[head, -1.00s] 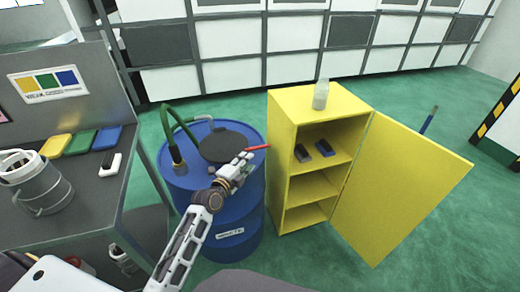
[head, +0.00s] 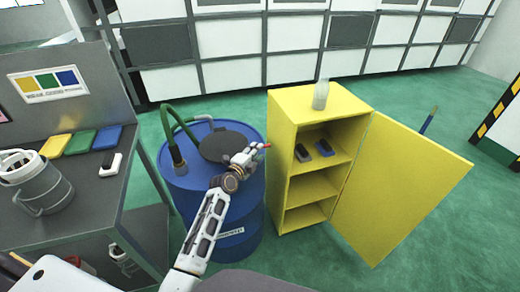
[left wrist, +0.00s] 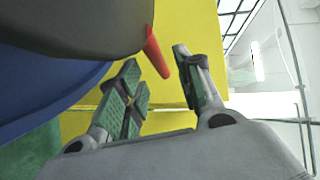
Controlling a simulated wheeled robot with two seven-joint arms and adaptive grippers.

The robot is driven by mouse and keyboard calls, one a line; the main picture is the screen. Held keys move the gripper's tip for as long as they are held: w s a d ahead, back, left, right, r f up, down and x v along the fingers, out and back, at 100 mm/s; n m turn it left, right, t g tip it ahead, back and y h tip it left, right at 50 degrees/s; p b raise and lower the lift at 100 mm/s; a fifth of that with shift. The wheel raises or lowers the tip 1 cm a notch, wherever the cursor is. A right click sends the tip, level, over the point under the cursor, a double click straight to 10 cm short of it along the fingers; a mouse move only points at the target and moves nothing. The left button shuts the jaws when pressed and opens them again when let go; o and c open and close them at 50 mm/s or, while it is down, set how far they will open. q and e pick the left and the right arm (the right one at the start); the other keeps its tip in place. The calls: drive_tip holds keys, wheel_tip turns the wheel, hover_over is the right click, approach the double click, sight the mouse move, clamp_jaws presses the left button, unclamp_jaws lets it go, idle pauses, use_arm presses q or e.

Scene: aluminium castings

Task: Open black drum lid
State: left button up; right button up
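The blue drum (head: 198,190) stands left of the yellow cabinet, with the round black lid (head: 225,138) lying flat on its top. A red handle (head: 267,146) sticks out from the lid's right edge. My left gripper (head: 260,151) is at that edge and partly hides the handle in the head view. In the left wrist view, the dark lid (left wrist: 90,22) fills the upper left. The red handle (left wrist: 155,50) reaches down between my left gripper's (left wrist: 158,62) parted fingers, with gaps on both sides. My right gripper is not in view.
The yellow cabinet (head: 282,165) stands close right of the drum, its door (head: 405,185) swung open. A clear bottle (head: 320,95) stands on top. A hose (head: 170,130) rises from the drum's left side. A grey workbench (head: 95,205) is at the left.

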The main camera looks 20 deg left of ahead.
use_arm(q)
drive_tip(key=shift+x, duration=1.8)
drive_tip(key=shift+c, duration=0.2)
clamp_jaws()
